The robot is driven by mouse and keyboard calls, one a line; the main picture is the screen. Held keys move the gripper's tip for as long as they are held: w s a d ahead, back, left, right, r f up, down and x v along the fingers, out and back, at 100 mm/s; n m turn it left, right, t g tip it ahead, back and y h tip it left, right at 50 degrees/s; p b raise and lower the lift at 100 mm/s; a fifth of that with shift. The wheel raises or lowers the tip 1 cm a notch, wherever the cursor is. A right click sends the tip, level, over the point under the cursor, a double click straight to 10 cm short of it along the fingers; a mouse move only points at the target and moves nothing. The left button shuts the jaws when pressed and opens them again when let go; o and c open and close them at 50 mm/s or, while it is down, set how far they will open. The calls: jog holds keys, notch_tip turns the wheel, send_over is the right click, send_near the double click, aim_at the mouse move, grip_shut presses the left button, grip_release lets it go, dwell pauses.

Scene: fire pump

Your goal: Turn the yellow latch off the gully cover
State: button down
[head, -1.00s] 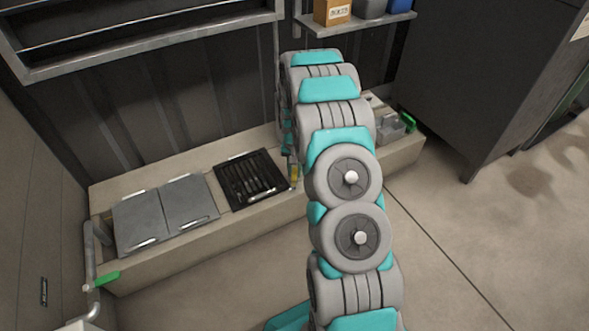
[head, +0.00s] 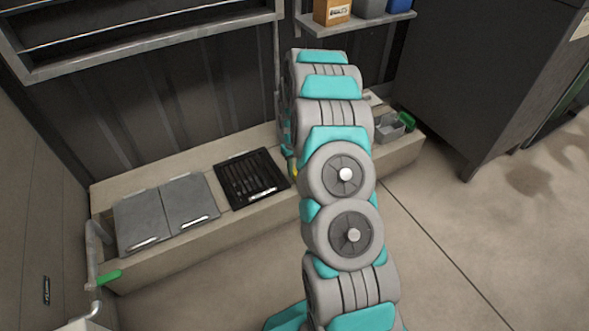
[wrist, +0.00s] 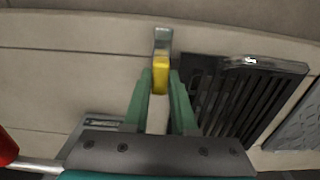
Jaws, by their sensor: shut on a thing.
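The gully cover is a black slotted grate (head: 238,192) set in the long concrete ledge, left of my arm in the head view. In the wrist view the grate (wrist: 238,105) lies right of my gripper. The yellow latch (wrist: 160,76) is between the green fingertips of my gripper (wrist: 160,84), which is shut on it. A grey metal piece (wrist: 162,42) extends beyond the yellow part. In the wrist view the latch appears beside the grate's edge, not across its slots. In the head view only a sliver of yellow (head: 293,166) shows; my arm hides my gripper.
Two grey plates (head: 165,213) cover the ledge left of the grate. A green handle (head: 108,277) is on a pipe at the ledge's left end. A small grey box (head: 389,127) stands at its right end. A dark cabinet (head: 470,80) is at right. The floor ahead is clear.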

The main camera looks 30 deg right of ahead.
dwell(0.4)
jog(key=c, duration=0.7)
grip_release()
notch_tip(320, 180, up, 8)
jog(key=shift+f, duration=0.1)
